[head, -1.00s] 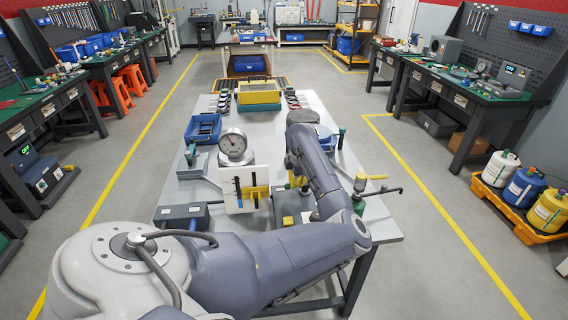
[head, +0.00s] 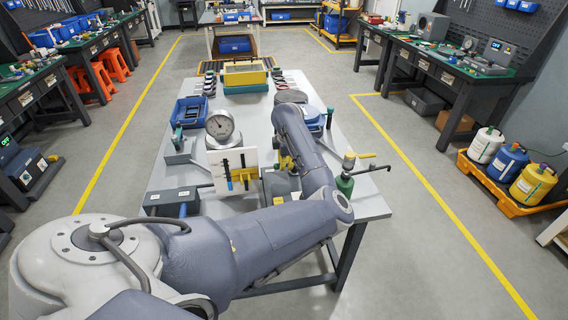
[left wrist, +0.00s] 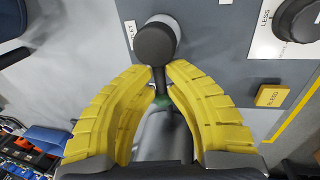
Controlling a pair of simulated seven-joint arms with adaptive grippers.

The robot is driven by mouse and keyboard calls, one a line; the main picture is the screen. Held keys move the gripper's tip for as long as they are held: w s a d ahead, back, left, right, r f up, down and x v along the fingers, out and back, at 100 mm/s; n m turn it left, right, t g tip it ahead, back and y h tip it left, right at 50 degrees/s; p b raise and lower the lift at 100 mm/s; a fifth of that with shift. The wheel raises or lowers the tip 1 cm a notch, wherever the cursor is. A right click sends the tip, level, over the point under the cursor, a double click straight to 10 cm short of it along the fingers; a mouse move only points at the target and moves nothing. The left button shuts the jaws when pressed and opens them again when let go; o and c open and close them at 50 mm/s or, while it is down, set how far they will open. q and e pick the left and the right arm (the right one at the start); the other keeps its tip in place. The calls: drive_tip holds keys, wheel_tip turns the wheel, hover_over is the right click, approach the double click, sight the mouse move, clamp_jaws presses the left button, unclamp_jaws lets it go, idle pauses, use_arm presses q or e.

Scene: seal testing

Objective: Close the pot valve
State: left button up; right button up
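In the left wrist view, a black round knob (left wrist: 155,43) on a short dark stem stands above a grey panel; I take it for the valve handle, but no label confirms this. The yellow fingers of my left gripper (left wrist: 161,70) are drawn close together on either side of the stem, just below the knob. I cannot tell whether they press on it. In the head view my left arm reaches over the table and mostly hides this gripper, with some yellow (head: 286,162) showing beside the forearm. My right gripper is not in view.
A yellow BLEED button (left wrist: 271,95) and a dark dial (left wrist: 298,20) marked LESS lie right of the knob.

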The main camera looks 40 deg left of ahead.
use_arm(q)
drive_tip(key=o, duration=0.4)
drive_tip(key=shift+w+d+f, duration=0.15)
drive_tip(key=shift+w+d, duration=0.1)
drive_tip(key=shift+d, duration=0.1)
drive_tip(key=shift+o, duration=0.3)
drive_tip(key=shift+a, duration=0.1)
drive_tip(key=shift+a, duration=0.1)
drive_tip(key=shift+s+r, duration=0.1)
drive_tip(key=shift+r, duration=0.15)
wheel_tip(320, 180, up, 11)
drive_tip(key=s+d, duration=0.1)
drive_tip(key=d, duration=0.1)
drive_tip(key=shift+s+r, duration=0.2)
drive_tip(key=shift+s, duration=0.05)
drive_tip(key=shift+a, duration=0.1)
